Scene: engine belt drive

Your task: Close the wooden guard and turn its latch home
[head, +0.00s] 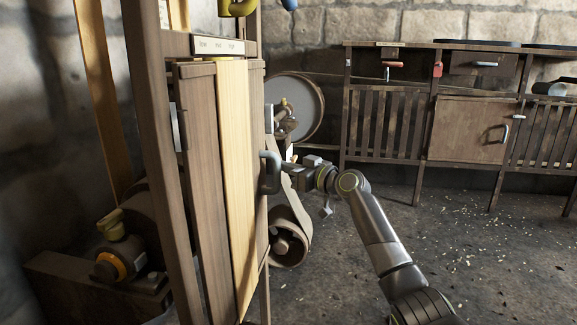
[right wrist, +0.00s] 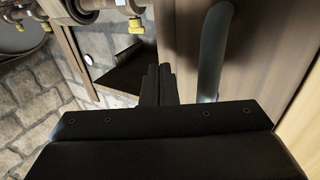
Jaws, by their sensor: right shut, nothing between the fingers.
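The wooden guard (head: 203,140) is a tall planked panel, one plank paler, seen at a steep angle left of centre in the head view. A blue-grey bar handle (head: 271,172) stands on its right part; the handle also shows in the right wrist view (right wrist: 213,50). My right gripper (head: 288,172) is shut and empty, just right of the handle. In the right wrist view its closed fingers (right wrist: 157,85) are beside the handle, with a gap between. I cannot clearly identify the latch or tell how far the guard stands from its frame. My left gripper is out of view.
A belt and lower pulley (head: 290,243) show just right of the guard, with a large round wheel (head: 297,105) behind. A wooden workbench (head: 460,130) stands along the back wall. The floor (head: 480,250) at right is open, with scattered chips.

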